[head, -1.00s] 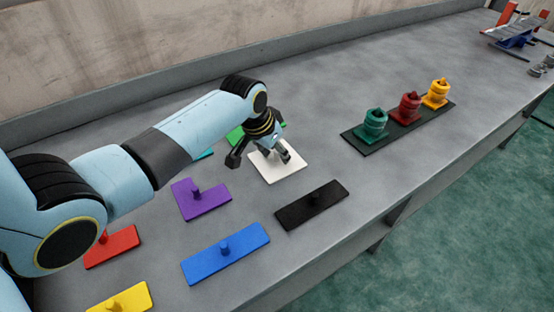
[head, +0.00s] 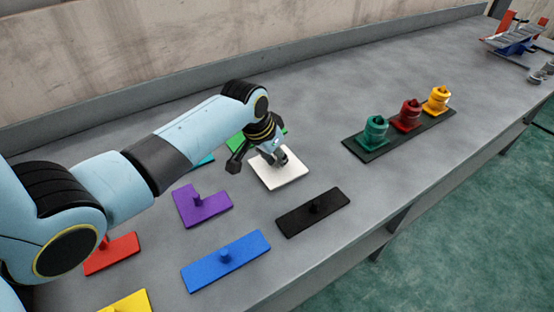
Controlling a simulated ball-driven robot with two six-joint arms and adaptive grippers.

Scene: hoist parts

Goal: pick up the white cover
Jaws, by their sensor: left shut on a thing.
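The cover's knob is hidden by the fingers. I cannot tell whether the cover is lifted off the table. My right gripper is not in view.
Black (head: 313,212), blue (head: 226,261), purple (head: 203,207), red (head: 112,254), yellow (head: 128,302) and green (head: 238,144) covers lie close around. A dark tray (head: 383,150) with green, red and yellow parts stands to the right. The table's front edge drops to a green floor.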

